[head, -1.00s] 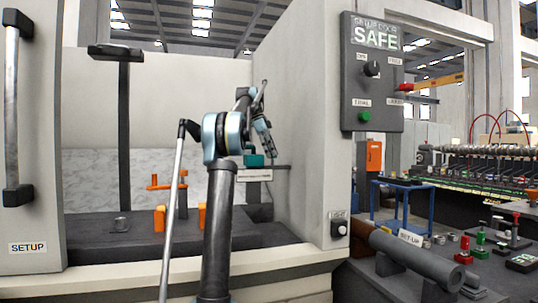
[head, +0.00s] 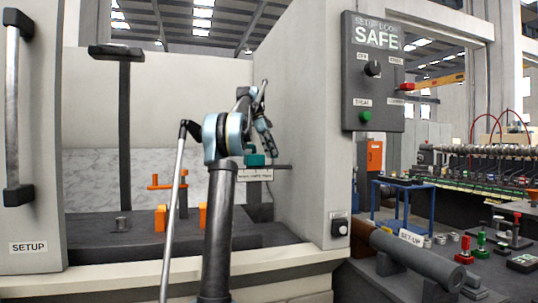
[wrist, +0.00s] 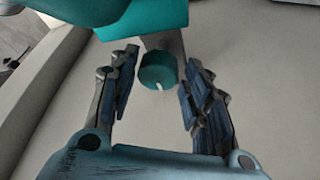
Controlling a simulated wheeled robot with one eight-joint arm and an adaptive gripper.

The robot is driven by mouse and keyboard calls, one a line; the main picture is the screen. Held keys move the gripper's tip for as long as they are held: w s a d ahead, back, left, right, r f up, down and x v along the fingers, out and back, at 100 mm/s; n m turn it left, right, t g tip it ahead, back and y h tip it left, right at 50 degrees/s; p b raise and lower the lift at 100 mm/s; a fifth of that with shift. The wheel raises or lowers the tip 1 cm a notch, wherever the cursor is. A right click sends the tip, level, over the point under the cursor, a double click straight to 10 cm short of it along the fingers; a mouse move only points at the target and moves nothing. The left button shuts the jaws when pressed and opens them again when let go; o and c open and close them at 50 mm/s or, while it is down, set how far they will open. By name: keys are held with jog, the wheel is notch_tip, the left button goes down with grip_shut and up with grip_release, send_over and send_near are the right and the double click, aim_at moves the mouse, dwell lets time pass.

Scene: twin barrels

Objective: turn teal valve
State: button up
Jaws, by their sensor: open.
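A teal valve knob (wrist: 158,70) with a white mark shows in the wrist view on a short grey mount, below a larger teal block (wrist: 150,12). My gripper (wrist: 162,66) is open, its fingers to the left and right of the knob in the picture, with a visible gap on each side. I cannot tell whether the knob is fully at fingertip depth. In the head view, a small teal part (head: 255,160) shows above a white label plate, right beside my gripper (head: 265,152). My gripper is small there and partly overlaps that part.
The machine's pale right wall (head: 295,130) rises close to the right of my gripper. A control panel (head: 373,75) reading SAFE is on the right.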

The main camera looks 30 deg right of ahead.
jog(key=v, duration=0.7)
jog(key=shift+w, duration=0.15)
dwell(0.6)
